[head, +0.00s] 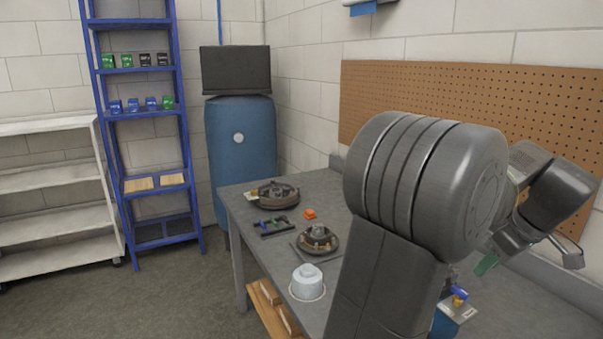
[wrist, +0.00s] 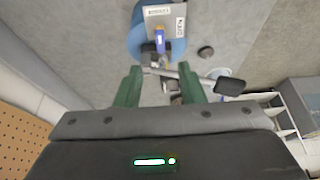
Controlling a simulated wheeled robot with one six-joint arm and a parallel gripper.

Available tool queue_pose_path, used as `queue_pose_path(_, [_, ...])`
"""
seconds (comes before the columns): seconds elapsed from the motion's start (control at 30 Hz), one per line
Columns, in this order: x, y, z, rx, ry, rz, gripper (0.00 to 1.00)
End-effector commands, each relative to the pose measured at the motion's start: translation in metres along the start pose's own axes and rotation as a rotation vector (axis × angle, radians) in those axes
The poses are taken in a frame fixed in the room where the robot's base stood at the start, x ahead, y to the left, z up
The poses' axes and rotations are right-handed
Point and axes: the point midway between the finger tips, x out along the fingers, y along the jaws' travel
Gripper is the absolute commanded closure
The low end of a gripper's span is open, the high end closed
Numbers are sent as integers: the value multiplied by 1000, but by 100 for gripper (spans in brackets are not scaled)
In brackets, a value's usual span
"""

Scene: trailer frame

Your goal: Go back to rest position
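My gripper shows in the wrist view (wrist: 161,76) with its two green fingers well apart. It is open, and nothing is clearly held between them. In the head view a green fingertip (head: 487,264) shows at the right, above the workbench (head: 375,290). My own arm hides much of the bench's middle and right. A blue container with a pale labelled plate (wrist: 158,18) lies beyond the fingertips in the wrist view, with a small blue and yellow part (wrist: 160,40) on it. Metallic parts behind the fingertips are too small to make out.
On the bench are a round brown drum part (head: 278,194), an orange block (head: 310,214), a hub on a plate (head: 318,239) and a white cylinder (head: 307,283). A pegboard (head: 480,105) lines the wall. A blue rack (head: 145,116) and blue tank (head: 241,150) stand left.

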Motion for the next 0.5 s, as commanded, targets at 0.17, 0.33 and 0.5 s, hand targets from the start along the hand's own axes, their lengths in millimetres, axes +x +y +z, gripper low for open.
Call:
queue_pose_path(0.17, [38, -1, 0, 0, -1, -4, 65])
queue_pose_path(0.33, [72, -1, 0, 0, 0, -3, 65])
queue_pose_path(0.5, [97, -1, -1, 21, 0, 10, 65])
